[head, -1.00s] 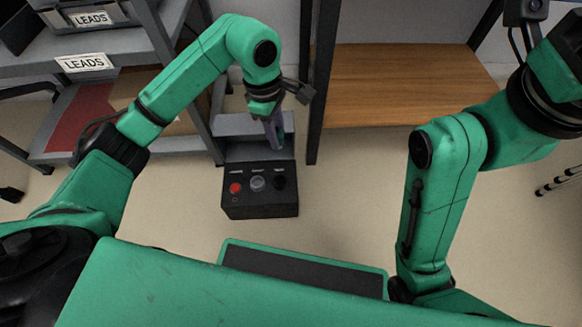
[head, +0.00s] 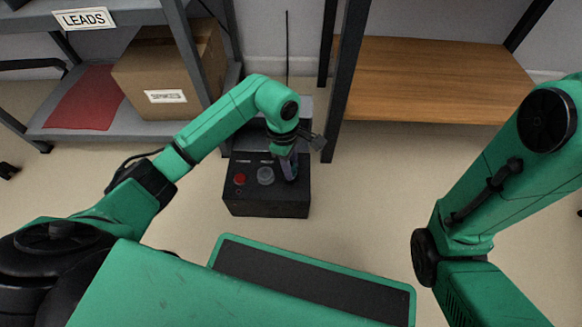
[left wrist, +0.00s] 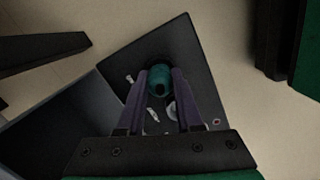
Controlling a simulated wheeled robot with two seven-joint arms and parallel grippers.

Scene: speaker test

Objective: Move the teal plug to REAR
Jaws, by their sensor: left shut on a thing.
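The teal plug (left wrist: 160,80) is between the two dark purple fingers of my left gripper (left wrist: 161,88) in the left wrist view. My left gripper (head: 290,172) is shut on it, pointing down at the right-hand position of the black box (head: 265,209). In the wrist view a dark round area shows at the plug's far side. I cannot tell whether the plug is seated in the box or just above it. The box top has a red round piece (head: 240,179) at left and a grey one (head: 265,175) in the middle. Its labels are too small to read. My right gripper is out of view.
A grey shelf (head: 85,137) at left holds a cardboard box (head: 160,75) and a red sheet (head: 85,98). A LEADS sign (head: 84,18) is above. A wooden shelf (head: 430,80) stands behind at right. The floor right of the black box is clear.

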